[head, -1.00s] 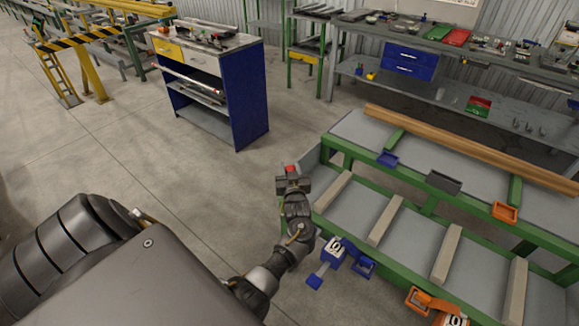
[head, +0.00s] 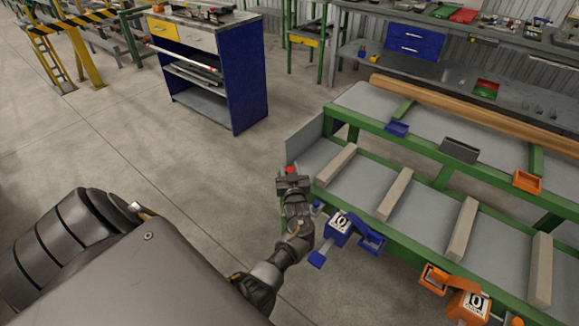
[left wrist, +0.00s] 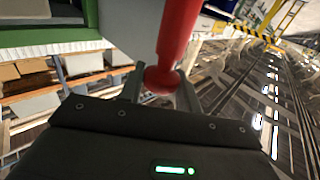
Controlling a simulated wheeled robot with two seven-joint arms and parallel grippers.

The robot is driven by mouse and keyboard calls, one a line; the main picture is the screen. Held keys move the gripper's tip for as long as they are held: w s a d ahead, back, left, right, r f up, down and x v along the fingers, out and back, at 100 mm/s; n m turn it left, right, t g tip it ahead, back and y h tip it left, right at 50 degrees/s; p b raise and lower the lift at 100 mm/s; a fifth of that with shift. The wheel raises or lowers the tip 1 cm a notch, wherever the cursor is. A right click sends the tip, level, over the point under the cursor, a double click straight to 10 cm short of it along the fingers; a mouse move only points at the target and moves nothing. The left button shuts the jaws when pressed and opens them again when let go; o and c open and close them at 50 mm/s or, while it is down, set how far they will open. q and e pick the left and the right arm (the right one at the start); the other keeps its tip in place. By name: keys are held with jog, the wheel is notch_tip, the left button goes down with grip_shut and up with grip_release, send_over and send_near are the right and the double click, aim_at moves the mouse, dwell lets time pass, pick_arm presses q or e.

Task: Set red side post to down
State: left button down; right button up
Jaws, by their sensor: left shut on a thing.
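My left gripper (head: 291,178) is at the near left corner of the green-framed runout table, close to its grey end plate. In the left wrist view the gripper (left wrist: 160,85) is shut on the round lower end of the red side post (left wrist: 177,40). The post runs up out of that picture. In the head view only a small red part of the post (head: 291,170) shows just beyond the gripper; the rest is hidden. My right gripper is not in view.
The runout table's green frame (head: 425,170) stands right of the arm. A blue bracket marked 0 (head: 340,224) is close to my left forearm, and an orange one (head: 476,303) is farther right. A blue cabinet (head: 242,80) stands behind, with open floor left of the arm.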

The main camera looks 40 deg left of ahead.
pick_arm(q)
jog(key=c, duration=1)
grip_release()
jog(key=shift+f, duration=0.35)
jog(key=shift+s+d+r, duration=0.1)
jog(key=shift+d, duration=0.05)
jog(key=v, duration=0.7)
jog(key=shift+s+d, duration=0.1)
